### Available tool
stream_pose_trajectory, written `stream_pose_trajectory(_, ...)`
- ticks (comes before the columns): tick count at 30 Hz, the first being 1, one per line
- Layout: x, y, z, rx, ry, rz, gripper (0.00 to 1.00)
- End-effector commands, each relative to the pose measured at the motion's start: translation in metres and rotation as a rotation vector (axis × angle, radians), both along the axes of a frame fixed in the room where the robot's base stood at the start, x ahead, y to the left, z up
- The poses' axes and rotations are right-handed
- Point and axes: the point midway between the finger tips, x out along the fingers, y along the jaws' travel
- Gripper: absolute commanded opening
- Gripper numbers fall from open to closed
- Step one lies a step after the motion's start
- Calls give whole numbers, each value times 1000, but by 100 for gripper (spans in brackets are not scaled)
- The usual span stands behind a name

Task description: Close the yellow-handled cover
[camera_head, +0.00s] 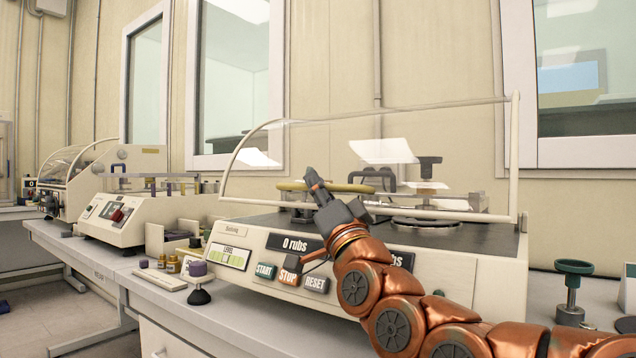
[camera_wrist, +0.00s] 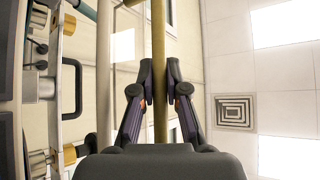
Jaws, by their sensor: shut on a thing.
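The clear cover (camera_head: 440,140) stands over the large cream test machine (camera_head: 400,262), with a pale frame and a curved left edge. How far it is open is hard to tell. Its yellow handle (camera_head: 352,187) is a bar low on the front side, above the dark deck. My gripper (camera_head: 314,178) is at the left half of this bar. In the wrist view the same yellow bar (camera_wrist: 159,45) runs between the two fingers of my gripper (camera_wrist: 160,85), which are shut on it from both sides. The finger contact is partly hidden in the head view.
START, STOP and RESET buttons (camera_head: 288,279) lie on the front panel, below my gripper. A weighted post (camera_head: 426,168) stands on the deck. A green-topped tool (camera_head: 572,285) stands at right, and small yellow and purple parts (camera_head: 172,265) at left.

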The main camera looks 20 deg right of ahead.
Motion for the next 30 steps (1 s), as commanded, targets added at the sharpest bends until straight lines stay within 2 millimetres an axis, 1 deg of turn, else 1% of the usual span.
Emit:
stream_pose_trajectory(1, 0, 1, -4, 0, 1, 1, 0)
stream_pose_trajectory(4, -1, 1, -6, 0, 1, -1, 0)
stream_pose_trajectory(16, -1, 1, -6, 0, -1, -1, 0)
stream_pose_trajectory(17, -1, 1, -6, 0, -1, -1, 14)
stream_pose_trajectory(24, -1, 1, -6, 0, -1, -2, 39)
stream_pose_trajectory(30, -1, 1, -6, 0, -1, -1, 39)
